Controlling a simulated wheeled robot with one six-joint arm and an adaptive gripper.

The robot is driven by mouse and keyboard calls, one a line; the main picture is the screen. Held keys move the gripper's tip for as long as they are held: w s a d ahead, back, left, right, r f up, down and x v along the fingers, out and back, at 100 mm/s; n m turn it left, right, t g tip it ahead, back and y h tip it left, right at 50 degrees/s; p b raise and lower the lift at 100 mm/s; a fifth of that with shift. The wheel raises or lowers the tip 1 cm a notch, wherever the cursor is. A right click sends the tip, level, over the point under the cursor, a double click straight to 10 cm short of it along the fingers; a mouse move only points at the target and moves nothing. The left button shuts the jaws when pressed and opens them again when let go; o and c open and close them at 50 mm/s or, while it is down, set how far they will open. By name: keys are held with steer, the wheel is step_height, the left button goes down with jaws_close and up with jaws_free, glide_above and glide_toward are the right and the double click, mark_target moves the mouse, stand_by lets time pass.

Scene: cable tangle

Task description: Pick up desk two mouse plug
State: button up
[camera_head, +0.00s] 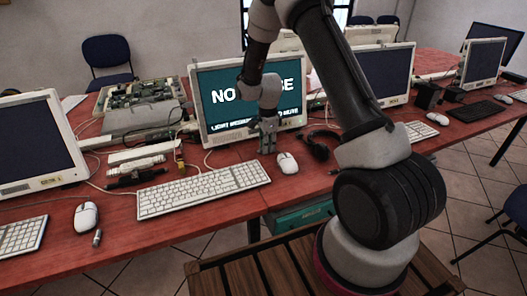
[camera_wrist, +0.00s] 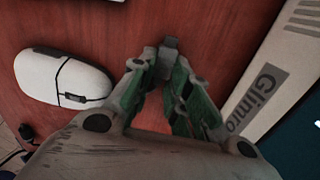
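My gripper (camera_head: 267,148) points down in the head view, between the middle keyboard and the white mouse (camera_head: 287,162) of the middle desk. In the wrist view, my gripper's fingers (camera_wrist: 166,68) come close together around a small dark grey piece, which looks like the mouse plug (camera_wrist: 169,45). The fingers appear shut on it; its lower part is hidden between them. The mouse lies on the red tabletop to the left in the wrist view (camera_wrist: 65,76), apart from the fingers. In the head view I cannot make out the plug at the gripper.
The middle monitor (camera_head: 226,103) stands just behind my gripper; its pale lower frame (camera_wrist: 275,75) shows at the right in the wrist view. The keyboard (camera_head: 203,188) lies left, and black headphones (camera_head: 320,147) lie right of the mouse.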

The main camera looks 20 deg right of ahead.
stand_by(0.3)
step_height(320, 180, up, 10)
steer(key=shift+r, duration=0.1)
stand_by(0.3)
jaws_close()
